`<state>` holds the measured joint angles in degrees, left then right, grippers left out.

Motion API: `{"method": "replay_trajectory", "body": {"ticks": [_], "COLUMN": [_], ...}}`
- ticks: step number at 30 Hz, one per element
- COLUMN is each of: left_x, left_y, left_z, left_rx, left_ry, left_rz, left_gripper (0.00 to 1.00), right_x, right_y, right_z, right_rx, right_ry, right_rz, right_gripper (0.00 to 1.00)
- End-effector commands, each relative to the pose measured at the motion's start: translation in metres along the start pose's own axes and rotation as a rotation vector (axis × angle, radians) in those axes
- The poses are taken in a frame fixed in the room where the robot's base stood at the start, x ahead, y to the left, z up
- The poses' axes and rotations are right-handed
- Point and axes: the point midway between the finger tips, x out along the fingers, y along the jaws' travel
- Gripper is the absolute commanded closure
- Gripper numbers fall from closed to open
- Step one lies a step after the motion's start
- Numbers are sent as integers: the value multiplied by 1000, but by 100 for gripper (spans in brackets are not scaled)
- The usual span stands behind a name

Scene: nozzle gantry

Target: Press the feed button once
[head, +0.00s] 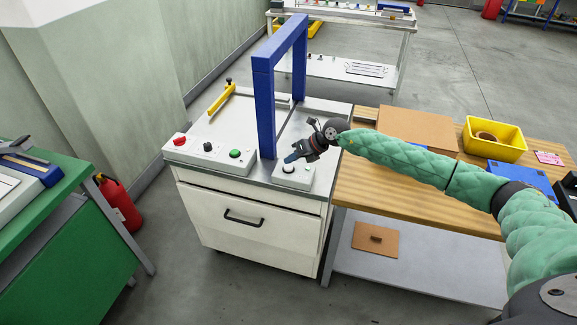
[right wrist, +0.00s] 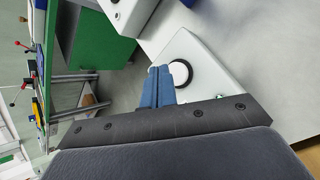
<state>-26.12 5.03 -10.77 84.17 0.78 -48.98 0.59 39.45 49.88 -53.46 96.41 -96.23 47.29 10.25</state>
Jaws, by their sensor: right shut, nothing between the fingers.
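A small white box (head: 303,179) sits at the front right corner of the cabinet top. It bears a round white button (head: 288,169) in a dark ring. In the right wrist view the white button (right wrist: 181,74) shows just beside my fingertips, partly covered by them. My right gripper (head: 291,158) is shut and empty, its blue fingers (right wrist: 159,72) together, pointing at the button from above. I cannot tell whether they touch it. A longer white panel with a red button (head: 180,141), a black knob (head: 208,147) and a green button (head: 235,154) lies to the left. No labels are readable.
A blue gantry frame (head: 264,105) rises from the cabinet just behind and left of my right gripper. A yellow bar (head: 221,98) lies behind the panel. A wooden table (head: 365,195) with a yellow bin (head: 494,154) adjoins on the right. A green bench (head: 60,240) stands left.

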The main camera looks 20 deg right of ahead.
Motion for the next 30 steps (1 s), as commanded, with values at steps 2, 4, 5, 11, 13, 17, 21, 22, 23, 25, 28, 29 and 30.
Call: {"method": "replay_trajectory", "body": {"ticks": [2,4,5,11,13,17,21,22,23,25,28,29,30], "left_x": [0,0,0,-2,-4,-9,-14,-15,-16,-18,-21,-22,-22], "left_y": [0,0,0,0,0,0,0,0,0,0,0,0,0], "left_z": [0,0,0,0,-1,-1,-2,-2,-2,-3,-3,-3,-3], "left_rx": [0,0,0,0,0,0,0,0,0,0,0,0,0], "left_ry": [0,0,0,0,0,0,0,0,0,0,0,0,0], "left_rz": [0,0,0,0,0,0,0,0,0,0,0,0,0], "left_gripper": [67,67,67,67,67,67,67,67,67,67,67,67,67], "right_x": [0,0,0,-2,-5,-13,-21,-22,-24,-28,-33,-34,-35], "right_y": [0,0,0,2,4,9,14,16,17,20,24,24,25], "right_z": [0,0,0,2,4,10,16,17,18,21,24,25,25], "right_rx": [0,0,0,0,0,0,1,0,0,0,0,0,0], "right_ry": [0,0,0,-1,-1,-2,-2,-2,-2,-2,-1,-1,0], "right_rz": [0,0,0,0,0,0,0,0,0,0,0,0,0], "right_gripper": [100,100,100,100,100,100,100,100,100,100,100,100,100]}}
